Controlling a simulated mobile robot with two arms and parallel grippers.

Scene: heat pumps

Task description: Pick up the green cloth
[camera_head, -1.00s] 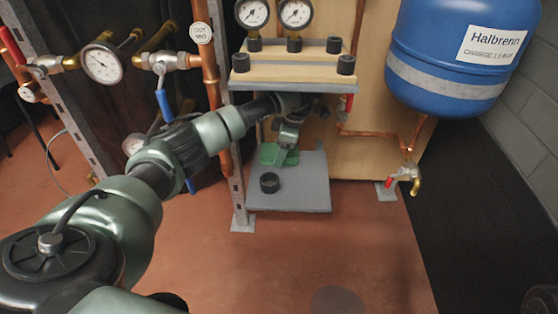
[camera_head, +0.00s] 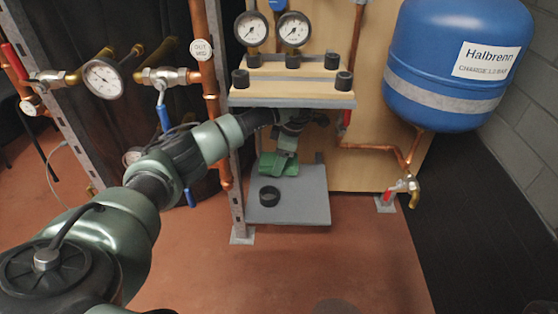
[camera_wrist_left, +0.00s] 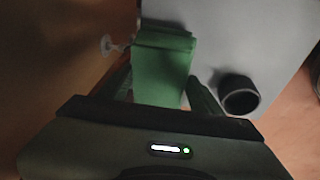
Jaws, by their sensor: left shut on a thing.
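The green cloth (camera_head: 290,168) lies at the back left of the low grey shelf, under the upper shelf. In the left wrist view the cloth (camera_wrist_left: 160,75) runs between the two fingers as a folded green strip. My left gripper (camera_head: 281,167) reaches in under the upper shelf from the left and is shut on the cloth. The fingers also show in the left wrist view (camera_wrist_left: 158,88). Part of the cloth is hidden behind the gripper. My right gripper is not in view.
A black ring-shaped cap (camera_head: 269,196) stands on the low grey shelf (camera_head: 300,208), close to my gripper. The upper shelf (camera_head: 290,100) with black caps and gauges is just above my arm. A copper pipe (camera_head: 215,110) stands left of it. A blue tank (camera_head: 455,65) hangs right.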

